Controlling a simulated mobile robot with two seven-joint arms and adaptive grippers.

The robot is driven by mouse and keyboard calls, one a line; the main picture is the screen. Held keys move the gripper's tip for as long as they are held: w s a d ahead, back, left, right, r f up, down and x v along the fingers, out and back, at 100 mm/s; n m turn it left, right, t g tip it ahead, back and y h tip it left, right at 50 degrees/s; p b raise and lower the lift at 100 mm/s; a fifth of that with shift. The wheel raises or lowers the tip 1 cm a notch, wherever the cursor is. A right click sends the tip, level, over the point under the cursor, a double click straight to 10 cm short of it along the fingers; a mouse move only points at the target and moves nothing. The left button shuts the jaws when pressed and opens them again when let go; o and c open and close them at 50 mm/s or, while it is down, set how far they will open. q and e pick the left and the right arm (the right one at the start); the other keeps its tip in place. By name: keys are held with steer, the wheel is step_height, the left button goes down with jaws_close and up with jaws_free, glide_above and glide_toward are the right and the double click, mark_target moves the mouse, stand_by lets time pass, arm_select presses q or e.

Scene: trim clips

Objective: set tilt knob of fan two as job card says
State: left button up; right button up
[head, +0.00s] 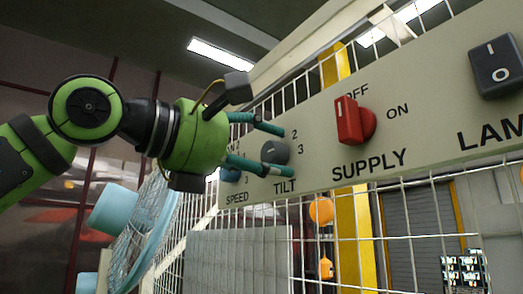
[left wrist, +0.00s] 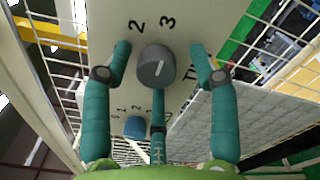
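The grey tilt knob (head: 274,152) sits on the cream panel (head: 420,115) above the word TILT, with 2 and 3 printed to its right. In the left wrist view the knob (left wrist: 155,66) has a short white line slanting up and right, roughly toward the 3; I cannot tell its exact setting. My left gripper (head: 285,152) is open, its teal fingers on either side of the knob. In the left wrist view gaps show between the fingertips (left wrist: 161,52) and the knob. No readable job card is in view. My right gripper is not in view.
A blue speed knob (head: 230,174) is beside the tilt knob, partly behind my gripper. White wire mesh (head: 400,215) stands behind and below the panel. A light-blue caged fan (head: 150,225) is lower left.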

arm_select(q)
steer(key=shift+s+a+r, duration=0.1)
steer(key=v, duration=1.1)
steer(key=shift+a, duration=0.2)
steer(key=shift+s, duration=0.1)
